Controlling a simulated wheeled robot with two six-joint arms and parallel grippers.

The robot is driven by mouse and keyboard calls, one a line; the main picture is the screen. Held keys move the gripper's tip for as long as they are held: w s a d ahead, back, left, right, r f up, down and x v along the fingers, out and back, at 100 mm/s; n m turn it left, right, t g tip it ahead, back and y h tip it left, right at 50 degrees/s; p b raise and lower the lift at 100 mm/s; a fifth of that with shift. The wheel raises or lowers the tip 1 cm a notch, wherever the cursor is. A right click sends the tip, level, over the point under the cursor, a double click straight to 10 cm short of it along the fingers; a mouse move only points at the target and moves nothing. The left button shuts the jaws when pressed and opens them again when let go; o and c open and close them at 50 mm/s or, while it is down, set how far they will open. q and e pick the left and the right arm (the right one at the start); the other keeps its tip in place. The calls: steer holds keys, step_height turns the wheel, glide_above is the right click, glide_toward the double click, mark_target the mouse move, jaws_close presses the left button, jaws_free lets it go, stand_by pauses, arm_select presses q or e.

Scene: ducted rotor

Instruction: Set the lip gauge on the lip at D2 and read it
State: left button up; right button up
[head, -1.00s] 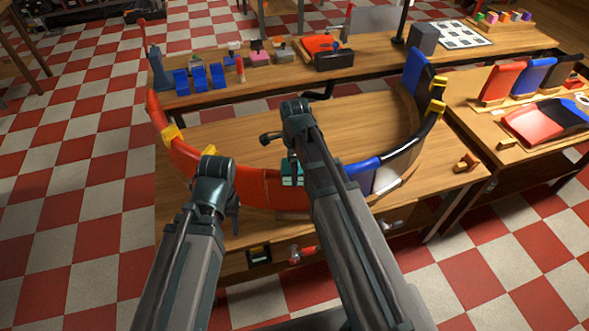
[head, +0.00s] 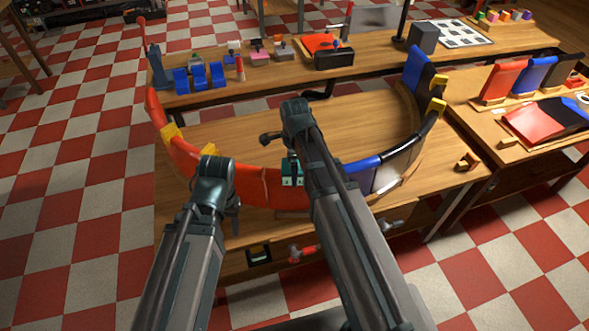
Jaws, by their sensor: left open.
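A large open ring of curved red, blue and black segments stands on the wooden bench. Its red part (head: 183,155) curves round the left and near side, and its blue part (head: 362,166) lies at the near right. I see no readable D2 mark. A small teal block with two pale patches (head: 292,174) sits at the near red lip, partly behind my right arm; I cannot tell if it is the lip gauge. My left gripper (head: 234,207) is open, mostly hidden behind my left arm near the red wall. My right gripper is hidden.
Yellow clips (head: 172,133) sit on the ring. The bench inside it (head: 240,138) is mostly bare. Blue holders (head: 198,77) and small tools stand on the back bench. A right-hand table (head: 487,140) holds red and blue panels. A red clamp (head: 300,252) shows at the bench front.

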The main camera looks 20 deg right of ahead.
steer(key=o, duration=1.2)
steer(key=shift+o, duration=0.2)
step_height(320, 180, up, 14)
steer(key=p, duration=1.4)
steer(key=shift+f, duration=0.1)
